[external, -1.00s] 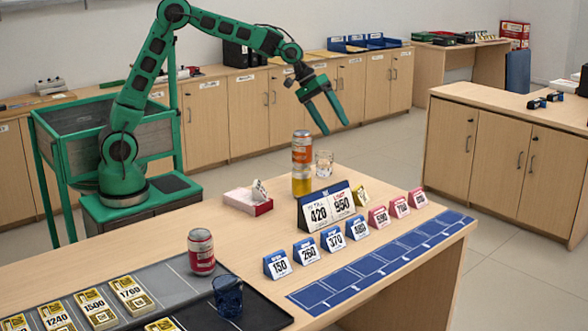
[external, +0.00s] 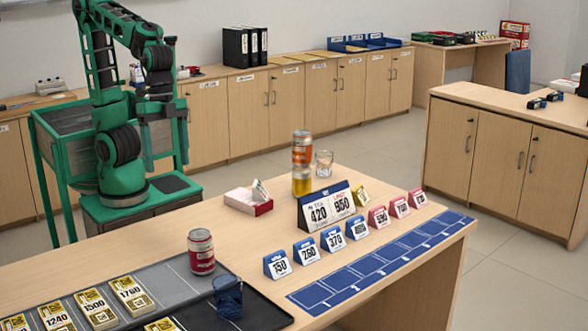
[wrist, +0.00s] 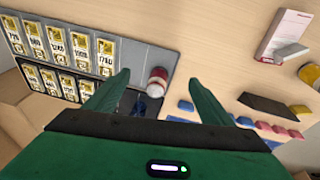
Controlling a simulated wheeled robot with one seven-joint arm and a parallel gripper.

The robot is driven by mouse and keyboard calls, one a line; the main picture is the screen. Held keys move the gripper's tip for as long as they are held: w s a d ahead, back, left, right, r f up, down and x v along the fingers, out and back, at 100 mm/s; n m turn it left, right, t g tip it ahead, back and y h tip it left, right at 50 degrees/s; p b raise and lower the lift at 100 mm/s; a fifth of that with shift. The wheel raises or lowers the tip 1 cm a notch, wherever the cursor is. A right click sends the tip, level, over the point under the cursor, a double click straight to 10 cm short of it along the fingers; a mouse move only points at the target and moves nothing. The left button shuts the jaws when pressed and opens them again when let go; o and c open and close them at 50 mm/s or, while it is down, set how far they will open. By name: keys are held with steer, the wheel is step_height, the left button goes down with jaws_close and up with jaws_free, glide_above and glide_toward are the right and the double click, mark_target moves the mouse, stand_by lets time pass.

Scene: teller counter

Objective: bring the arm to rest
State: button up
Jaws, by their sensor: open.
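My arm (external: 101,60) is folded up above its green base in the external view, with its end bent over and hanging down. My gripper (wrist: 159,76) is open in the wrist view, with two green fingers apart and nothing between them. It points down toward the counter from above and touches nothing there. In the external view the gripper hangs close to the arm's own column, and its fingers are hard to make out.
The floor beyond the counter is clear.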

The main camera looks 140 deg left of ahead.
steer(key=s+d+f+m, duration=0.2)
steer(key=s+d, duration=0.1)
steer(key=s, duration=0.4)
steer(key=s+d+f+m+g, duration=0.1)
steer(key=s+d+f+m, duration=0.1)
steer(key=s, duration=0.5)
steer(key=s+d+f+m+g+y, duration=0.1)
steer(key=s+d+m, duration=0.2)
steer(key=s+d, duration=0.3)
steer(key=shift+s+d+f+m, duration=0.2)
steer(key=shift+s+f+m, duration=0.1)
steer(key=shift+s+f, duration=0.15)
